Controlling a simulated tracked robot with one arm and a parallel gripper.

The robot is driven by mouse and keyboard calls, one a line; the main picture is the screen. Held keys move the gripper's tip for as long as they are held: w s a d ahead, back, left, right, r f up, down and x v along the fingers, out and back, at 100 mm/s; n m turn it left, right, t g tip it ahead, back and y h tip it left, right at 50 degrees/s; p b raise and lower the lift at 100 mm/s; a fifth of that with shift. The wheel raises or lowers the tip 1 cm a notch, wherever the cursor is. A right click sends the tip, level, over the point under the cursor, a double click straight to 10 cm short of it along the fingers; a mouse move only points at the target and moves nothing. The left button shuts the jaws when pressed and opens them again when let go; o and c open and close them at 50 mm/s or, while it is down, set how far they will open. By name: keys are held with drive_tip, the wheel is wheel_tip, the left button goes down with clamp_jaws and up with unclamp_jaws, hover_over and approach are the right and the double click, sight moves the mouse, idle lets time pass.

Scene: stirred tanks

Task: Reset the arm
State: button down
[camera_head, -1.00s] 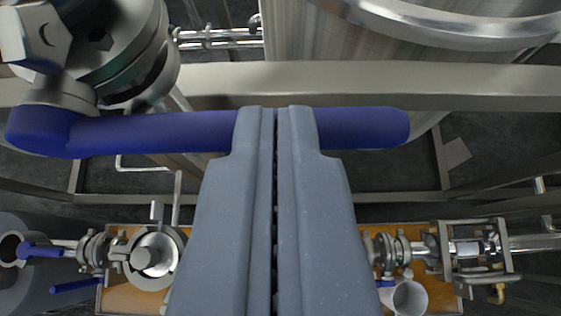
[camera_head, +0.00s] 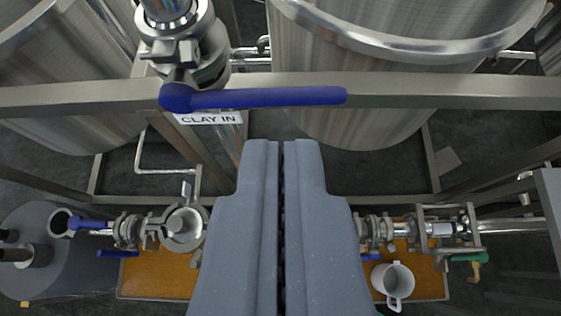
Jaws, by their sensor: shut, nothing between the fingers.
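My gripper (camera_head: 281,145) reaches up the middle of the view with its two grey fingers closed together. Nothing shows between them. The fingertips stand below a long blue valve handle (camera_head: 265,97) in the picture, with a gap between them. The handle lies nearly level, to the right of its pivot on a steel valve (camera_head: 190,50) at the upper left. A label reading "CLAY IN" (camera_head: 208,118) shows just under the handle. My fingers hide part of the lower middle of the view.
A steel frame beam (camera_head: 440,92) crosses behind the handle. Large steel tanks (camera_head: 345,105) stand behind it. Below are an orange-brown board (camera_head: 155,278), pipework with a round fitting (camera_head: 183,228), a white mug (camera_head: 393,282) and a grey drum (camera_head: 40,265).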

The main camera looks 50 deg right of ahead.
drive_tip(key=s+a+r+n+t+y+p, duration=0.2)
drive_tip(key=a+r+n+t+y, duration=0.2)
drive_tip(key=a, duration=0.7)
drive_tip(key=s+a+r+n+t+y+p, duration=0.3)
drive_tip(key=a+r+n+t+y, duration=0.2)
drive_tip(key=a, duration=0.6)
wheel_tip(320, 180, up, 3)
drive_tip(key=shift+a+r+n+p, duration=0.1)
drive_tip(key=shift+a+n+p, duration=0.2)
drive_tip(key=shift+n, duration=0.9)
